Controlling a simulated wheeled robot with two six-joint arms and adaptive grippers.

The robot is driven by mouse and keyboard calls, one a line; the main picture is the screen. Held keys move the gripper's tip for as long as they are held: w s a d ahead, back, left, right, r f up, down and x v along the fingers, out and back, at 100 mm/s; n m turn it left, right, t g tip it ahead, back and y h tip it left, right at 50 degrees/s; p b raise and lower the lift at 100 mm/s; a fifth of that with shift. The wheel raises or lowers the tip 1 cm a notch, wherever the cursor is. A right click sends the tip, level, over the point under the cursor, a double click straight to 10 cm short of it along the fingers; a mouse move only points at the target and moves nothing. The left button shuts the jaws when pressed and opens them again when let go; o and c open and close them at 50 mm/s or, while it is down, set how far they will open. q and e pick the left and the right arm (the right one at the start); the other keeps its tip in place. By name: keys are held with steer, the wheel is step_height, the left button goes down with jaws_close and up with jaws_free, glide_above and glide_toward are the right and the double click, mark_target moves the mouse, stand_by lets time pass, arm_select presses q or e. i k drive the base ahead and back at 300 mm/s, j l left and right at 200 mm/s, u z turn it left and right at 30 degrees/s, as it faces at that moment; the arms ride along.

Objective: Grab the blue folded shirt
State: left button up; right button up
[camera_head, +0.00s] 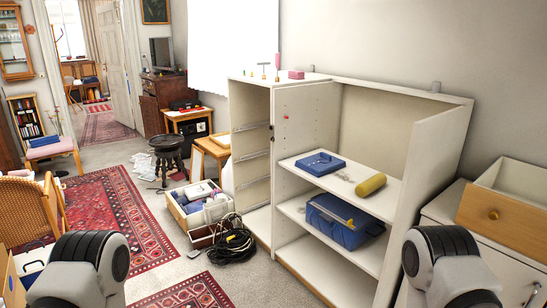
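A flat blue folded item, which looks like the blue folded shirt (320,164), lies on the upper shelf (349,201) of the open white cabinet, toward its left side. It appears flat, with a small pale detail on top. Parts of my two arms show at the lower left and lower right edges of the head view. Neither gripper shows, so I cannot see their fingers or whether they hold anything. The arm parts I see are apart from the blue item.
A yellow roll (371,185) lies right of the blue item. A blue bin (345,221) stands on the shelf below. The cabinet door (300,135) stands open at left. A cable heap (232,249) and a filled crate (193,231) are on the floor.

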mark_target(319, 165)
steer(key=i+j+z, duration=0.1)
steer(key=i+z, duration=0.25)
steer(key=i, duration=0.25)
steer(key=i+j+z, duration=0.3)
steer(key=i, duration=0.25)
steer(key=i+j+z, duration=0.35)
steer(key=i, duration=0.2)
